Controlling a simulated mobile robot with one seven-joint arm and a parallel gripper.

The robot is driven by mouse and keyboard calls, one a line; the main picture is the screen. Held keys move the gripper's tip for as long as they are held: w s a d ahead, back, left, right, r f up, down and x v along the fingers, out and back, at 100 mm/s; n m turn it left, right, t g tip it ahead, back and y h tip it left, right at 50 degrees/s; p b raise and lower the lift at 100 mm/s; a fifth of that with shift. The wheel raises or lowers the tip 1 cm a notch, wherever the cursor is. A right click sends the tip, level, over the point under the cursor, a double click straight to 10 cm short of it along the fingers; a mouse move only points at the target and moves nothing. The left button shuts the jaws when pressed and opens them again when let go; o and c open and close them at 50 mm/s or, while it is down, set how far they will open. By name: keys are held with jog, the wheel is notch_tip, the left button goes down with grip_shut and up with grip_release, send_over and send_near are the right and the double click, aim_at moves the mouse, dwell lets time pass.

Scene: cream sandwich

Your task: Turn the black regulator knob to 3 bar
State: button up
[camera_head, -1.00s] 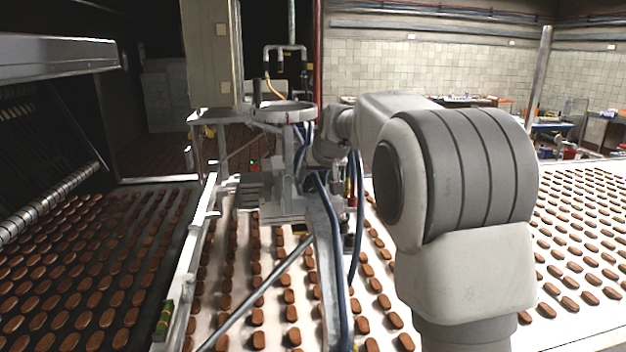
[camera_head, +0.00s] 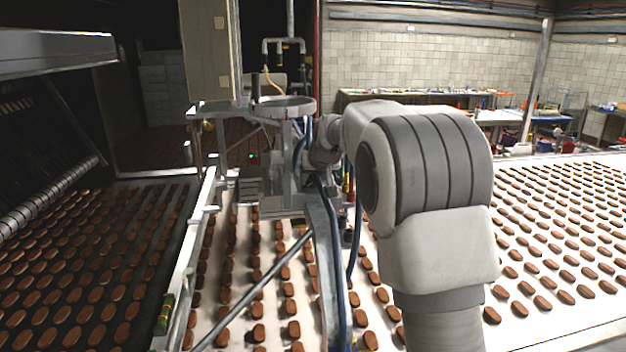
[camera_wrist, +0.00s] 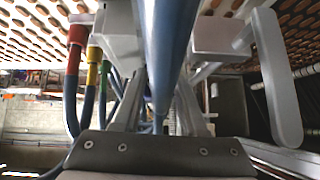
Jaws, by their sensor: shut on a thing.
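I cannot make out the black regulator knob in either view. My gripper (camera_wrist: 158,82) shows in the wrist view, its grey screwed palm along the bottom and two grey fingers reaching up behind a blue hose (camera_wrist: 165,40). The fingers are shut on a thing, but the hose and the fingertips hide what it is. In the head view, my arm reaches from the right to the metal depositor machine (camera_head: 283,106), and the machine and hoses hide my gripper there. The pressure scale is not readable.
Hoses with red (camera_wrist: 76,45), yellow (camera_wrist: 95,62) and green fittings hang close left of my fingers in the wrist view. A pale rounded lever (camera_wrist: 277,85) stands at right. Conveyor belts with rows of brown biscuits (camera_head: 258,333) run below. A rear table (camera_head: 400,95) stands farther back.

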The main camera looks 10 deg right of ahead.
grip_shut()
jog(key=shift+d+f+b, duration=0.2)
jog(key=shift+f+b, duration=0.05)
jog(key=shift+b, duration=0.4)
jog(key=shift+d+f+m+y+b, duration=0.15)
jog(key=shift+m+y+b, duration=0.25)
jog(key=shift+y+b, duration=0.5)
jog(key=shift+m+y+b, duration=0.3)
jog(key=shift+y+b, duration=0.2)
jog(key=shift+b, duration=0.5)
jog(key=shift+r+y+b, duration=0.25)
jog(key=shift+y+b, duration=0.15)
jog(key=o, duration=1)
grip_release()
jog(key=shift+c, duration=0.2)
jog(key=shift+r, duration=0.1)
